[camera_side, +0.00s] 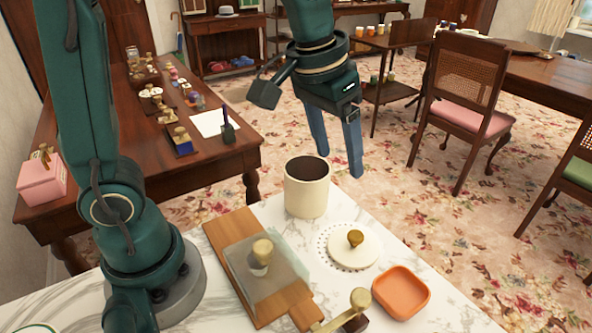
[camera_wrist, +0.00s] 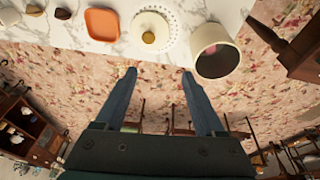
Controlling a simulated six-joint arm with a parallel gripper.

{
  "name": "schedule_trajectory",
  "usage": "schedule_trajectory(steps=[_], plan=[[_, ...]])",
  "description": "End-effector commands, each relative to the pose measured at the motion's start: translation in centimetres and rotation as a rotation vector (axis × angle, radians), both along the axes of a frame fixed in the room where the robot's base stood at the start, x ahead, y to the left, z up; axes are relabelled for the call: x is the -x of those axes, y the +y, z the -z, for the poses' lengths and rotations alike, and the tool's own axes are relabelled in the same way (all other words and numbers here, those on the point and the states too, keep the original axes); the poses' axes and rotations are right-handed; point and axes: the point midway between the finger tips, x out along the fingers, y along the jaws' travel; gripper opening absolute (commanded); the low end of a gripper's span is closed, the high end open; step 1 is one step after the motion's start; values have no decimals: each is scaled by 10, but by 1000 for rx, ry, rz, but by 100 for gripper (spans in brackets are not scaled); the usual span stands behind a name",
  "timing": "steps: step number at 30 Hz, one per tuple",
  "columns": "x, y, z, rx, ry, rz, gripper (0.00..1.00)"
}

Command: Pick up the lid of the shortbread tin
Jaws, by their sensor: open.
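A round cream lid with a brass knob (camera_side: 354,247) lies on a lacy white doily on the marble counter. It also shows at the top middle of the wrist view (camera_wrist: 147,42). An open cream cylinder, seemingly the tin (camera_side: 306,195), stands upright beside it, near the counter's far edge; its inside looks dark. The tin also shows right of the lid in the wrist view (camera_wrist: 201,35). My gripper (camera_side: 337,165) is open and empty, raised, with its fingers apart from both lid and tin. In the wrist view its fingertips (camera_wrist: 158,73) are below the lid in the picture.
An orange square dish (camera_side: 401,291) sits right of the lid. A wooden board (camera_side: 222,236) with a clear cover and knob lies left of it, and a brass-knobbed piece (camera_side: 345,308) is in front. A wooden side table (camera_side: 90,120) with small items stands at left.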

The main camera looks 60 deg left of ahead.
Motion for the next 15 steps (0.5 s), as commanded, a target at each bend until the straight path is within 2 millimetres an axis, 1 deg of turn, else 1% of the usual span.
schedule_trajectory(steps=[1,3,6,9,12,15], plan=[[-10,-5,12,-3,39,8,71],[-21,-12,26,-6,81,14,71],[-32,-20,49,-15,141,28,71],[-37,-27,71,-24,192,44,71],[-36,-31,88,-32,233,58,71],[-33,-33,99,-38,264,64,71]])
